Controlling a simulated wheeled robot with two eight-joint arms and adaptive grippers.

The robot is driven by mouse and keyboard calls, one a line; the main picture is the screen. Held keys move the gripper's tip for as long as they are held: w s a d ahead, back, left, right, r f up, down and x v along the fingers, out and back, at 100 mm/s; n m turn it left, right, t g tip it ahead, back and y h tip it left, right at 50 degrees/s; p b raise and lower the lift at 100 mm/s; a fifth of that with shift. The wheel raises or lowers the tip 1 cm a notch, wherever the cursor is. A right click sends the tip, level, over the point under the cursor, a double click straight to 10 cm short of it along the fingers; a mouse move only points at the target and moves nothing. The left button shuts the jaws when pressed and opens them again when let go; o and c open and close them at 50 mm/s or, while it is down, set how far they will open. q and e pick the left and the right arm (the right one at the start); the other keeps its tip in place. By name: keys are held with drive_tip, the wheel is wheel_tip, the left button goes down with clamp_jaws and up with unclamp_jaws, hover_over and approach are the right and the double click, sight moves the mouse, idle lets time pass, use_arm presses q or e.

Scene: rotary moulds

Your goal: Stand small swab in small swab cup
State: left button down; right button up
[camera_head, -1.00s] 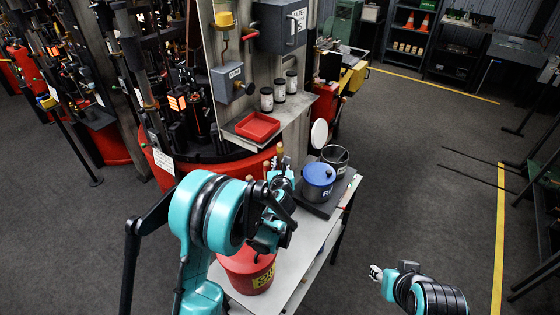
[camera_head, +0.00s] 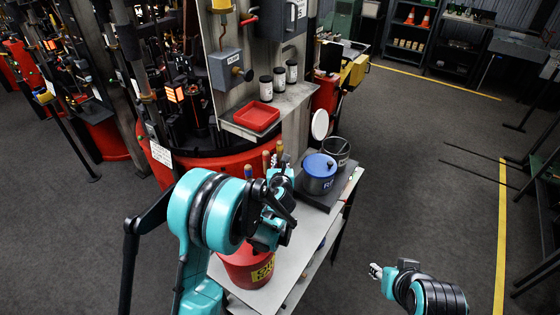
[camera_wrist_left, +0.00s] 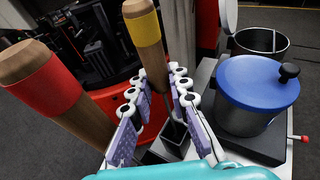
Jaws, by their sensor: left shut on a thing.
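The swab with the yellow-banded wooden handle (camera_wrist_left: 147,40) stands nearly upright between the fingers of my left gripper (camera_wrist_left: 160,115). The gripper is shut on it. Dark square-mouthed cups (camera_wrist_left: 168,143) show below the fingers; whether the swab's lower end is inside one is hidden. A second swab with a red-banded, thicker handle (camera_wrist_left: 50,80) stands left of the fingers. In the head view my left gripper (camera_head: 281,172) is at the bench's back edge, by several wooden handle tops (camera_head: 265,160). My right gripper (camera_head: 376,271) is off to the right, away from the bench; its finger opening is unclear.
A blue-lidded pot (camera_head: 319,173) and an open dark pot (camera_head: 337,150) stand on a dark tray right of my left gripper. A red bucket (camera_head: 247,268) is below my left arm. A red tray (camera_head: 257,117) sits on a shelf behind. Clear floor lies to the right.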

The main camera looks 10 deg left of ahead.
idle(0.3)
use_arm(q)
drive_tip(key=c, duration=1.4)
unclamp_jaws()
drive_tip(key=shift+o, duration=0.2)
drive_tip(key=v, duration=1.2)
drive_tip(key=shift+s+f, duration=0.1)
